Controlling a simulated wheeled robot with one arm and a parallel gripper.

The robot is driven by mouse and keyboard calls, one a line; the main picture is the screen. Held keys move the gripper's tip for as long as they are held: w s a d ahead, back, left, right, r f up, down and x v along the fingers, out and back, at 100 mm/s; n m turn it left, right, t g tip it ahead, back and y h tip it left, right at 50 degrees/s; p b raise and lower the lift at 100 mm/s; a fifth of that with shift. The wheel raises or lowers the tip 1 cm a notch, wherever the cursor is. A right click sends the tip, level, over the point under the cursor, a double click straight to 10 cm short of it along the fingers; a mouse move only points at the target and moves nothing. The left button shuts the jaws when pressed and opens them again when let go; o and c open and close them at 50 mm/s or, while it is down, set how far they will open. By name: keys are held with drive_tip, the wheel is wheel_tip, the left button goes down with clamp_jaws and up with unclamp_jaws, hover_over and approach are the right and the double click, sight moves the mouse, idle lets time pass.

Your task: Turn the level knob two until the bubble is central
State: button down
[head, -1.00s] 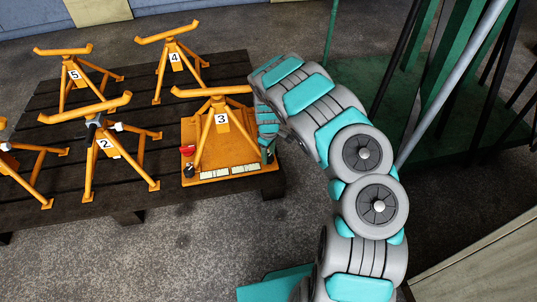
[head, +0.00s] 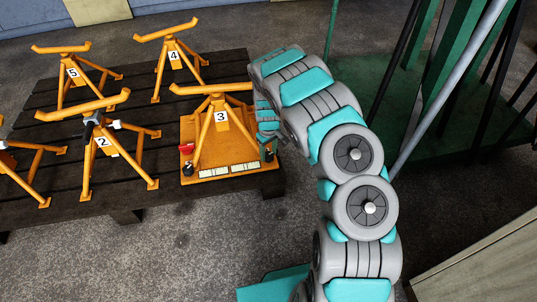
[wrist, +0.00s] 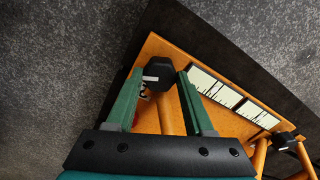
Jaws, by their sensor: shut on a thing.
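An orange base plate (head: 228,152) carries trestle 3 (head: 221,118). Two pale level strips with dark tick marks, one (head: 213,171) and the other (head: 244,168), lie along its front edge; they also show in the wrist view (wrist: 213,87) (wrist: 257,113). Any bubble is too small to make out. A black knob (wrist: 157,73) sits at the plate's corner, between the green fingers of my gripper (wrist: 160,75), which is shut on it. A white mark shows on the knob. Another black knob (head: 188,170) is at the front left corner, also in the wrist view (wrist: 284,140).
Several other orange trestles, such as 2 (head: 102,142), 4 (head: 173,57) and 5 (head: 73,72), stand on the dark slatted platform (head: 140,190). A red item (head: 186,149) is on the plate's left side. A green frame (head: 440,120) stands at right.

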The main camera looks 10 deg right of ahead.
sight(269, 155)
drive_tip(key=shift+m, duration=0.5)
drive_tip(key=shift+c, duration=1.4)
unclamp_jaws()
drive_tip(key=shift+r, duration=0.1)
drive_tip(key=shift+r, duration=3.8)
